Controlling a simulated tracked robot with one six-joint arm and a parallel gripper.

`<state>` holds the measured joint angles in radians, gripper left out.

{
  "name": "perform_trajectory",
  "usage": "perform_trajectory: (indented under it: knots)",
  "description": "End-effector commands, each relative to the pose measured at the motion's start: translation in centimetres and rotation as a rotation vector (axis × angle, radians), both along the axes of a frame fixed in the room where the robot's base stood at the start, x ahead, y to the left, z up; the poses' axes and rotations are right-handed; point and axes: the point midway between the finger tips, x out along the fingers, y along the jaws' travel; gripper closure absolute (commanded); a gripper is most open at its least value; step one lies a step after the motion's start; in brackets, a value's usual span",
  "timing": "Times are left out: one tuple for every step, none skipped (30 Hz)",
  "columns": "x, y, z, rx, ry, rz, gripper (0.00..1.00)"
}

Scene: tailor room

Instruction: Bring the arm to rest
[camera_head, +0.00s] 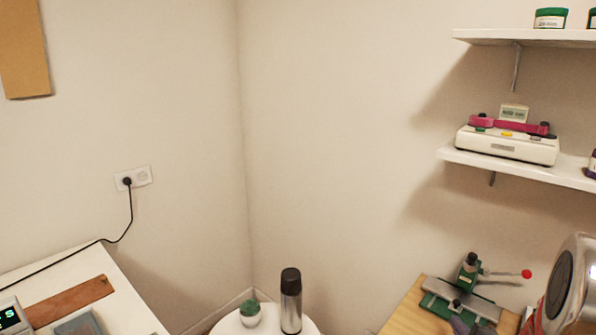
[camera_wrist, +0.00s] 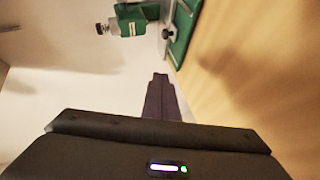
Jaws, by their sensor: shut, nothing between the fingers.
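My gripper (camera_wrist: 160,80) shows in the wrist view as a dark body with its narrow fingers together. It is shut and holds nothing. A rounded silver part of my arm (camera_head: 573,285) shows at the right edge of the head view. The gripper itself is not clear in the head view. In the wrist view, the fingers point toward a green and grey device (camera_wrist: 132,20) and its green base (camera_wrist: 184,38), with no contact seen.
The green device (camera_head: 466,285) stands on a wooden table (camera_head: 408,318) at lower right. Wall shelves (camera_head: 560,178) hold a pink-and-white device (camera_head: 507,143) and jars. A flask (camera_head: 291,300) and small plant (camera_head: 250,313) stand on a round white table. A white desk (camera_head: 125,300) is at left.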

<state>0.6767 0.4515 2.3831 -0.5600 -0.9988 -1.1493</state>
Motion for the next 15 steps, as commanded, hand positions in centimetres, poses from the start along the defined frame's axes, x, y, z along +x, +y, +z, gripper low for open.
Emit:
perform_trajectory:
  knots:
    - [0.3,0.5,0.9,0.014,0.011,-0.009,1.0]
    - [0.4,0.7,1.3,0.025,0.021,-0.017,1.0]
    - [0.5,1.0,1.7,0.042,0.034,-0.028,1.0]
    - [0.5,1.3,2.1,0.055,0.043,-0.037,1.0]
    - [0.5,1.5,2.5,0.069,0.052,-0.046,1.0]
    - [0.5,1.9,2.9,0.085,0.064,-0.059,1.0]
    - [0.5,2.1,3.2,0.099,0.073,-0.069,1.0]
    - [0.5,2.4,3.6,0.113,0.08,-0.079,1.0]
    - [0.4,2.8,4.1,0.13,0.092,-0.091,1.0]
    - [0.4,3.1,4.4,0.144,0.101,-0.102,1.0]
    - [0.3,3.4,4.8,0.159,0.107,-0.113,1.0]
    - [0.2,3.8,5.3,0.178,0.118,-0.127,1.0]
    - [0.1,4.1,5.6,0.193,0.125,-0.137,1.0]
    - [0.0,4.5,6.0,0.207,0.131,-0.147,1.0]
    - [-0.2,4.9,6.4,0.227,0.141,-0.164,1.0]
